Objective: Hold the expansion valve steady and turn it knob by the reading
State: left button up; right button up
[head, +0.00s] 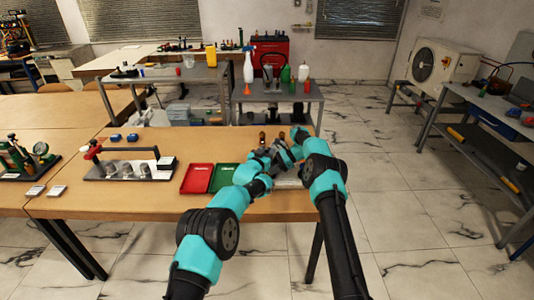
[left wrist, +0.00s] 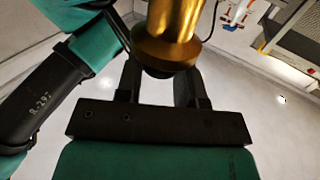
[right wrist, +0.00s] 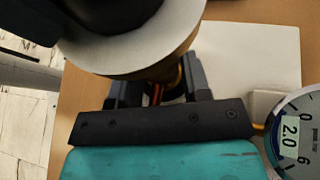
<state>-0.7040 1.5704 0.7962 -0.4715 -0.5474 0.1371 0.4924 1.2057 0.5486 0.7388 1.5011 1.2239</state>
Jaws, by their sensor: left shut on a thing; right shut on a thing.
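The expansion valve is mostly hidden by my grippers in the head view. In the left wrist view a brass body (left wrist: 168,38) with a wide flange stands between my left gripper's fingers (left wrist: 160,88), which are shut on a dark part below the flange. In the right wrist view my right gripper (right wrist: 158,88) is shut on a brass-coloured part under a pale disc (right wrist: 135,48). I cannot tell which part is the knob. A round gauge (right wrist: 293,135) at the right edge shows 2.0. Both grippers (head: 266,160) (head: 284,154) meet close together over the table.
A red tray (head: 197,179) and a green tray (head: 223,177) lie left of my grippers on the wooden table (head: 130,203). A grey cart (head: 277,95) with bottles stands behind. The table's right edge is close to my arms.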

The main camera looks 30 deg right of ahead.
pick_arm(q)
jog(key=shift+c, duration=0.8)
jog(key=shift+d+r+n+t+y, duration=0.1)
jog(key=shift+r+n+t+y, duration=0.05)
jog(key=shift+n+t+y, duration=0.85)
jog(key=shift+s+n+t+y, duration=0.1)
jog(key=shift+n+t+y, duration=0.65)
jog(key=shift+t, duration=0.35)
jog(key=shift+s+d+n+t+y, duration=0.1)
jog(key=shift+d+n+t+y, duration=0.1)
jog(key=shift+n+t+y, duration=0.75)
jog(key=shift+s+d+n+t+y, duration=0.15)
jog(key=shift+n+t+y, duration=0.35)
jog(key=shift+y, duration=0.7)
jog(key=shift+d+n+y, duration=0.1)
jog(key=shift+n+y, duration=0.4)
jog(key=shift+y, duration=0.2)
jog(key=o, duration=0.9)
jog(key=shift+o, duration=0.2)
notch_tip(320, 180, up, 10)
